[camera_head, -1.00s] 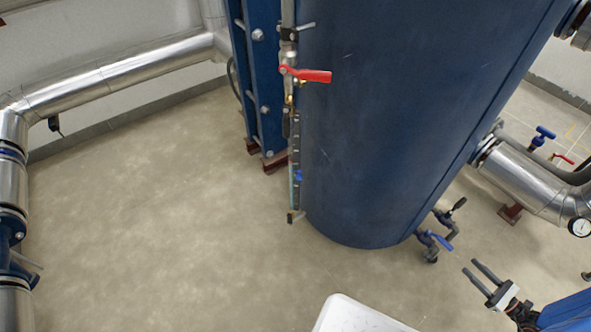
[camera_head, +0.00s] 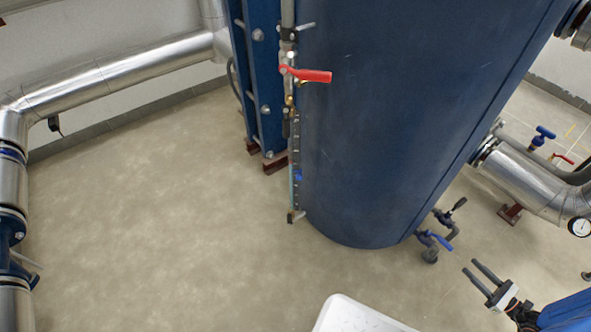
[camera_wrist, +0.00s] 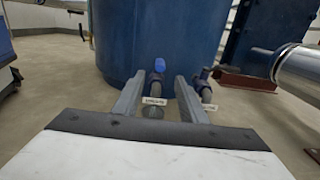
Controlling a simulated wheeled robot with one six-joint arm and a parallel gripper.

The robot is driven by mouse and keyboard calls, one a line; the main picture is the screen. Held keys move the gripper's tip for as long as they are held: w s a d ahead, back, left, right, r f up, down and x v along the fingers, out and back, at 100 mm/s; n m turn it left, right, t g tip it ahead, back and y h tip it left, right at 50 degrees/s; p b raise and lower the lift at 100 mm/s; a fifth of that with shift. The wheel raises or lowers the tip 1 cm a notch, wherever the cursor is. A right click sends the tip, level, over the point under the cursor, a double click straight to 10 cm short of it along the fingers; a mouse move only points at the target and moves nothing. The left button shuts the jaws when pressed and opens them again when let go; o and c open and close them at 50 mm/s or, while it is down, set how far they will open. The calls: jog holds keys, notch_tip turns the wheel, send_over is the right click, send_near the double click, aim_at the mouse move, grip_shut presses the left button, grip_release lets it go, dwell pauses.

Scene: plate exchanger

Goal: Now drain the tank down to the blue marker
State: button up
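The large dark blue tank (camera_head: 400,120) stands in the middle of the head view; it also fills the top of the wrist view (camera_wrist: 155,35). A thin sight tube (camera_head: 293,165) runs down its left side with a small blue marker (camera_head: 298,176) on it. The liquid level is too small to tell. My gripper (camera_head: 478,276) is open and empty, right of and apart from these valves. In the wrist view, the blue handle (camera_wrist: 158,68) shows between its fingers (camera_wrist: 158,90), with labels below the valves.
A red lever (camera_head: 308,75) sits at the top of the sight tube. A silver pipe (camera_head: 525,180) with a gauge (camera_head: 580,227) is at the right; another pipe (camera_head: 120,75) is at the left. The floor (camera_head: 150,220) at left is clear.

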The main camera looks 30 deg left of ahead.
aim_at(447, 243)
jog(key=x, duration=1.3)
jog(key=shift+w+a, duration=0.15)
jog(key=shift+a, duration=0.1)
dwell(0.4)
jog(key=shift+w+g, duration=0.1)
jog(key=shift+g, duration=0.2)
grip_shut()
